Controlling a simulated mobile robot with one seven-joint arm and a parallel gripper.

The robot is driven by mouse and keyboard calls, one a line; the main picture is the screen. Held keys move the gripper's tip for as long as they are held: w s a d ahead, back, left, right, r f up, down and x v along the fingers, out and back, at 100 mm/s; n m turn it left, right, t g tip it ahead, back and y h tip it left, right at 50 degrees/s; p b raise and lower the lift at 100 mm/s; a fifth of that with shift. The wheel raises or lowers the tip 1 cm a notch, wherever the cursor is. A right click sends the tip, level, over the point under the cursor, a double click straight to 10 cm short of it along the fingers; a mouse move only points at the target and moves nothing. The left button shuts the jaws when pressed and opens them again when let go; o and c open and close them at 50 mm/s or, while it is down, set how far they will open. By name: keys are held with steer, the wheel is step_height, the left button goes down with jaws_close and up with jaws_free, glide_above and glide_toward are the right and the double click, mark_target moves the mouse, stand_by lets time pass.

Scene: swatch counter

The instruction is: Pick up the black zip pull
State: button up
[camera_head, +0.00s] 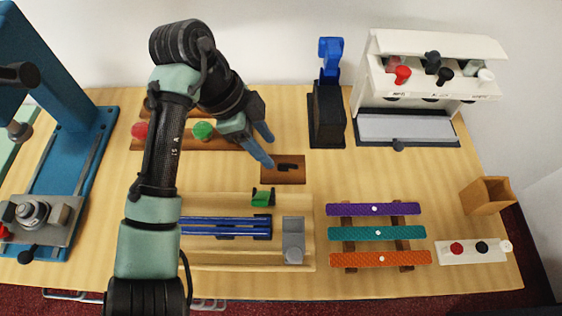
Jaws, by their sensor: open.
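A small brown block (270,178) lies on the counter near the centre. A small black piece (290,167) shows on its top; it may be the black zip pull, but it is too small to tell its shape surely. My gripper (271,153) has blue fingers that stand apart with nothing between them. The fingertips are just up and left of the black piece in the picture; I cannot tell their height above the block. A black round piece (482,247) also sits between a red and a white one on a white strip (458,256) at lower right.
A black stand with a blue top (328,100) rises behind the block. A white dispenser (430,60) with coloured knobs stands at back right. A wooden tray (220,259) with blue rods and coloured swatch bars (375,232) lie in front. A blue press (75,140) is at left.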

mark_target(285, 169)
steer(key=shift+x, duration=3.3)
steer(key=shift+w+a, duration=0.15)
steer(key=shift+w, duration=0.05)
jaws_close()
